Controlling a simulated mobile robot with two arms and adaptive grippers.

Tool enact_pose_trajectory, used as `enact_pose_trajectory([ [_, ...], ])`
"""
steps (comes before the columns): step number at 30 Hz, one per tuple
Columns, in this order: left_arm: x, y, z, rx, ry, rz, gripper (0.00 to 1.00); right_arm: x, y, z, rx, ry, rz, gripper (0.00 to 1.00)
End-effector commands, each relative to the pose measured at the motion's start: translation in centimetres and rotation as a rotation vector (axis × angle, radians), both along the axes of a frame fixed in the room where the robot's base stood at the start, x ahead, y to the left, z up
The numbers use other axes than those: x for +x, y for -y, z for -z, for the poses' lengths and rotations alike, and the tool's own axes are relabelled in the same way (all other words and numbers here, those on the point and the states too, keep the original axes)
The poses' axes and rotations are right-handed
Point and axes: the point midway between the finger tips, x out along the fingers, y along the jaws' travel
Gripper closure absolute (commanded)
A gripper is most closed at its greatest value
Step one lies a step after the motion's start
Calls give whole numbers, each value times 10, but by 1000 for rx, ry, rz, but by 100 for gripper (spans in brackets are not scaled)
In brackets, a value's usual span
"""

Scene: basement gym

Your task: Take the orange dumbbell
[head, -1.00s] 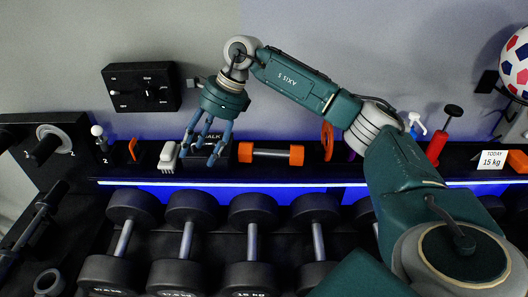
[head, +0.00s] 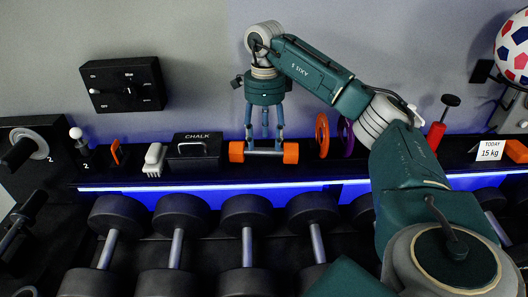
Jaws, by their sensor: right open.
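The orange dumbbell (head: 291,153) lies on the black shelf, with two orange ends and a bare metal handle between them. My right gripper (head: 264,144) points down over its handle, with the blue fingers spread and the tips at about the handle's height. The tips overlap the handle in the picture, so I cannot tell whether they touch it. The gripper is open. My left gripper is not in view.
A black chalk box (head: 195,146) and a white brush (head: 154,158) stand left of the dumbbell. An orange disc (head: 322,134) and a purple disc (head: 346,136) stand close on its right. Several black dumbbells (head: 180,214) fill the rack below.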

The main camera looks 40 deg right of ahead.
Motion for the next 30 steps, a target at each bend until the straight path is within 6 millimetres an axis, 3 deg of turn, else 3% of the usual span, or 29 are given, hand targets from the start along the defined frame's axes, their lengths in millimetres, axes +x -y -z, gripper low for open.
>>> enact_pose_trajectory([
  [5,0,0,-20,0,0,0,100,1,0,22,-1,-7,1,47],
  [9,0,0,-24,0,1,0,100,2,0,42,-1,-4,1,47],
  [18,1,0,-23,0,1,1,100,2,0,49,0,0,0,47],
  [26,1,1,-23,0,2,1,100,2,0,49,0,0,0,97],
  [30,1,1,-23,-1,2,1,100,2,0,49,0,0,0,100],
])
